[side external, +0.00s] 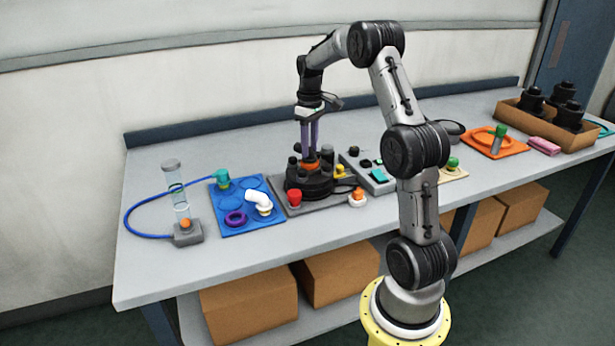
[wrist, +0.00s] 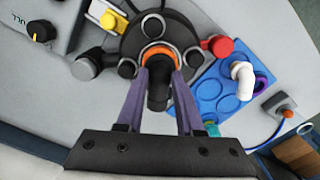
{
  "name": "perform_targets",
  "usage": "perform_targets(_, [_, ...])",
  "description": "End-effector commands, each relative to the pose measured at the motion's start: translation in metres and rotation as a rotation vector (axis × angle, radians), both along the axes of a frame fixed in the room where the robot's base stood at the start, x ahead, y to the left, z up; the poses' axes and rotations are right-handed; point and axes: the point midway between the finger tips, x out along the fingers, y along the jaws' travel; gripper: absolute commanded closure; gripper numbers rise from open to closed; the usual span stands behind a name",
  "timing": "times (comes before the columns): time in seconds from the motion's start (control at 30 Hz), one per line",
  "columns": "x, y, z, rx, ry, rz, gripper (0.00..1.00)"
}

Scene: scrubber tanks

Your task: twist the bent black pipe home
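The bent black pipe (wrist: 158,88) stands on the dark round tank unit, rising from an orange ring (wrist: 160,56). The ring also shows in the side view (side external: 311,165). My gripper (wrist: 160,74) points down over it, with one purple finger on each side of the pipe. The fingertips are close to the pipe's sides. I cannot tell whether they touch it. In the side view my gripper (side external: 310,150) is above the black unit (side external: 308,183), its fingers near the orange ring. The pipe's lower end is hidden inside the ring.
Black posts surround the ring. A red knob (side external: 294,198) and an orange-and-white fitting (side external: 357,197) sit near the unit's front. To the left are a blue tray (side external: 233,187) with a white elbow (side external: 259,199) and a clear cylinder (side external: 179,190). A grey control box (side external: 369,172) stands right.

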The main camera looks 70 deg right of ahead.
Motion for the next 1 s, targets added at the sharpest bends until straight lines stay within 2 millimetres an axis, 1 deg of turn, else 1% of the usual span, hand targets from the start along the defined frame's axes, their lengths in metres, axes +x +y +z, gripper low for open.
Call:
perform_targets(0.03, [0.0000,0.0000,0.0001,0.000,0.000,0.000,0.75])
perform_targets(0.17, [0.0000,0.0000,0.0002,0.000,0.000,0.000,0.99])
perform_targets(0.2, [0.0000,0.0000,0.0002,0.000,0.000,0.000,1.00])
perform_targets(0.43, [0.0002,-0.0001,0.0007,-0.001,-0.001,-0.010,1.00])
perform_targets(0.6, [0.0001,0.0000,0.0006,0.000,-0.001,-0.121,1.00])
perform_targets(0.87, [0.0001,-0.0001,0.0006,0.000,-0.001,-0.142,1.00])
perform_targets(1.0, [0.0001,-0.0001,0.0007,-0.001,-0.001,-0.218,1.00])
